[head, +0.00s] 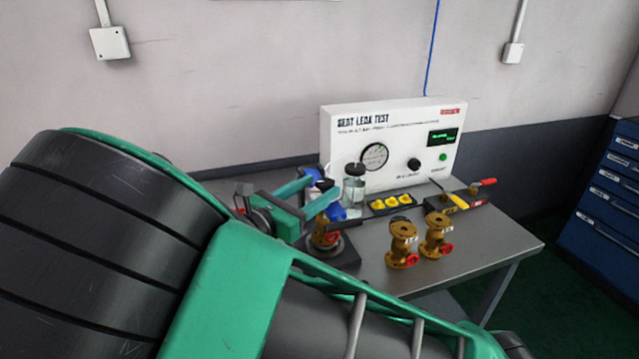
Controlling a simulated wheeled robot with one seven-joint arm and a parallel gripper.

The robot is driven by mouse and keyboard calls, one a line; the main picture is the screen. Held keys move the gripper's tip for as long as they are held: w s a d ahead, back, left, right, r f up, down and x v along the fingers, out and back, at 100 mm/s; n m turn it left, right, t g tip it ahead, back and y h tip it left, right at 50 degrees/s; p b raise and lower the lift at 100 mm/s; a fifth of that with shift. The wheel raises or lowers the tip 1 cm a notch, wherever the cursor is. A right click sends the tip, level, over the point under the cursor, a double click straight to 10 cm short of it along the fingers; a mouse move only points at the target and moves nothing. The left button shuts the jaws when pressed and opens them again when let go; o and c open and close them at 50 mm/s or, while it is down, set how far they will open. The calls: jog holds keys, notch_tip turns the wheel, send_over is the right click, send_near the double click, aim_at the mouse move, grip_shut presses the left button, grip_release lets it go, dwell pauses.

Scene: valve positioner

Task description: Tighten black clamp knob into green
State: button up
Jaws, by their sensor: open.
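My gripper (325,187) is at the left part of the bench, with two teal fingers spread apart and pointing right. A small dark piece (324,184) shows between the fingertips. It may be the black clamp knob, but I cannot tell, nor whether the fingers touch it. Below the fingers, a brass valve (323,232) with a red handwheel stands on a dark round fixture (336,250). My arm and gripper hide part of this fixture. No green mark for the knob is readable at this size.
A white seat leak test panel (345,135) with a gauge stands behind. A glass jar (354,188), a tray with yellow parts (391,202) and two brass valves (403,243) stand on the grey bench (480,235). My arm fills the left foreground.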

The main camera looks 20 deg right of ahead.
aim_at(319, 187)
jog(key=shift+x, duration=1.7)
jog(key=c, duration=1.1)
jog(key=shift+o, duration=0.2)
